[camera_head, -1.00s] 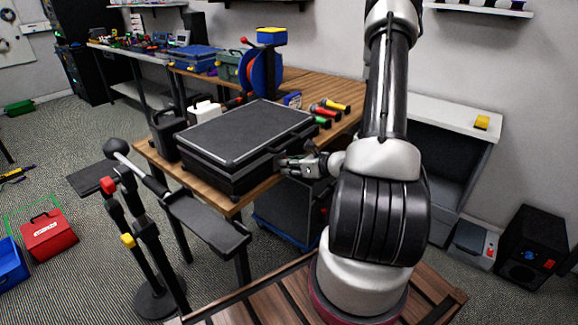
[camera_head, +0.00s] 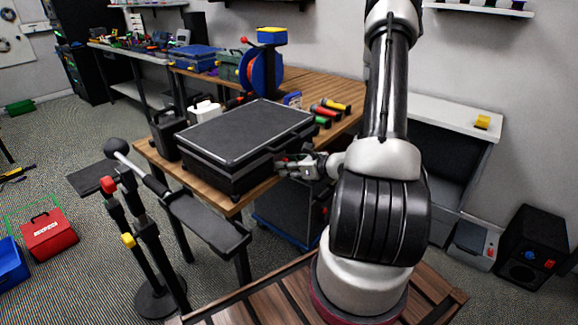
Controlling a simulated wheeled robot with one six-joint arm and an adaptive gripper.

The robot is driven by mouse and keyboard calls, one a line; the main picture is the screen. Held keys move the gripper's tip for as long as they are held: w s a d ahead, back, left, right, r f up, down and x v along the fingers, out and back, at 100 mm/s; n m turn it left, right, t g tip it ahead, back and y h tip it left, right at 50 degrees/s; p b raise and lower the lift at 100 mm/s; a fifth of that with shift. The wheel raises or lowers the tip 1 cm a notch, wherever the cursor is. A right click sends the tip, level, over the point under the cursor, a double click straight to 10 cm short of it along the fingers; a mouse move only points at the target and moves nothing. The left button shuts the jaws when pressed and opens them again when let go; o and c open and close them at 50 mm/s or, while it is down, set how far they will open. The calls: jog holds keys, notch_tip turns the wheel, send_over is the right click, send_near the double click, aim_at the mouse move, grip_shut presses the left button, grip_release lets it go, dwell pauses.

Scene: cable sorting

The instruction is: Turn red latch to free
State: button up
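A closed black case (camera_head: 245,135) lies flat on the wooden workbench (camera_head: 146,153). My gripper (camera_head: 281,163) is at the case's right front side, close to its edge, at about lid-seam height. The fingers are small and dark against the case. I cannot tell whether they touch it or how far apart they are. No red latch can be made out on the case; the side by my gripper is partly covered by the fingers.
Screwdriver-like tools with coloured handles (camera_head: 328,111) lie behind the case. A dark canister (camera_head: 167,134) and a white container (camera_head: 205,110) stand at its left. A stand with a red knob (camera_head: 108,185) and a grey flat arm (camera_head: 207,222) is in front of the bench.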

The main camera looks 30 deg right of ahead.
jog(key=v, duration=1.2)
dwell(0.4)
